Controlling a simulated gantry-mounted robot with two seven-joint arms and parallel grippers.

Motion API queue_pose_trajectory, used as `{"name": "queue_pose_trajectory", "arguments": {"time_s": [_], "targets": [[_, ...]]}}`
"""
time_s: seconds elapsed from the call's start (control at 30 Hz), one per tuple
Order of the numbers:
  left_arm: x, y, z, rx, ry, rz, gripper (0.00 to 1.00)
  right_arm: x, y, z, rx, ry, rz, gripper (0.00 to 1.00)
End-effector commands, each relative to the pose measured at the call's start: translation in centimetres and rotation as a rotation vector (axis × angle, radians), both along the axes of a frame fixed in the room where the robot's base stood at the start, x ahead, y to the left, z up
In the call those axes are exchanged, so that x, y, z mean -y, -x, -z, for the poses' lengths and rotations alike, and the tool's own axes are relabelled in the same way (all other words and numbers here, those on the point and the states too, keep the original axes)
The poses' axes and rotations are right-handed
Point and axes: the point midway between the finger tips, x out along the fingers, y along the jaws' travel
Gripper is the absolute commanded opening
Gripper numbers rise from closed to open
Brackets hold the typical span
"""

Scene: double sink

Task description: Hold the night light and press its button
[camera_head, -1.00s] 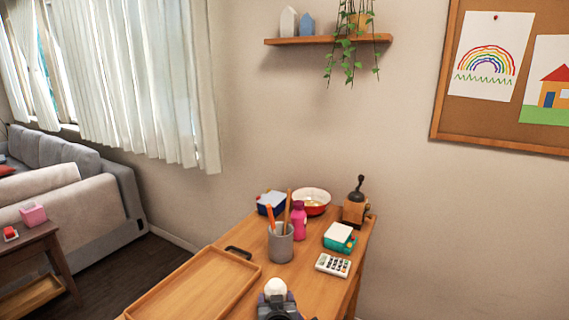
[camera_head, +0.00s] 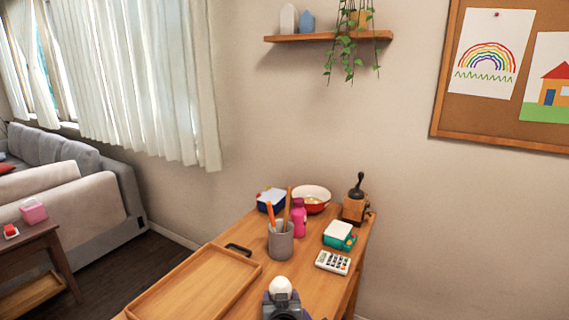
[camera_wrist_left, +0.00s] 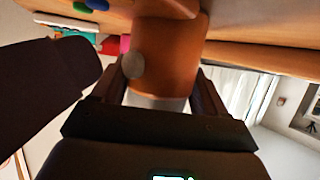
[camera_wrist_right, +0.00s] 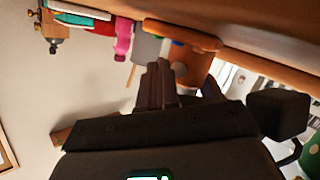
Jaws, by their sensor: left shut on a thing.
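The night light has a white dome top (camera_head: 280,284), seen at the bottom edge of the head view. In the left wrist view its orange-brown body (camera_wrist_left: 175,55) stands between my left gripper's fingers (camera_wrist_left: 158,90), which are shut on it. A round button-like disc (camera_wrist_left: 133,65) shows on the body's side. My right gripper (camera_wrist_right: 158,64) has its fingers together, beside the night light's body (camera_wrist_right: 192,66) in the right wrist view. The picture does not clearly show whether its tips touch the light. In the head view my left gripper (camera_head: 284,303) is behind the frame's lower edge in part.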

Motion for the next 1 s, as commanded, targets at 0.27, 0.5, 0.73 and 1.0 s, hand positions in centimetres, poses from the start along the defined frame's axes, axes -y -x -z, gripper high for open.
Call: {"name": "queue_pose_trajectory", "arguments": {"time_s": [0.27,0.5,0.73,1.0], "targets": [[-0.5,0.0,0.7,-0.011,-0.007,-0.008,0.39,2.4,1.8,0.2,-0.003,0.004,0.003,0.00],[-0.5,0.0,0.7,-0.011,-0.006,-0.009,0.39,3.8,3.0,0.3,-0.005,0.005,0.002,0.00],[-0.6,0.0,0.7,-0.012,-0.007,-0.010,0.39,4.0,3.3,0.3,-0.005,0.004,0.002,0.00],[-0.6,0.0,0.7,-0.012,-0.006,-0.010,0.39,4.0,3.2,0.4,-0.006,0.005,0.003,0.00]]}}
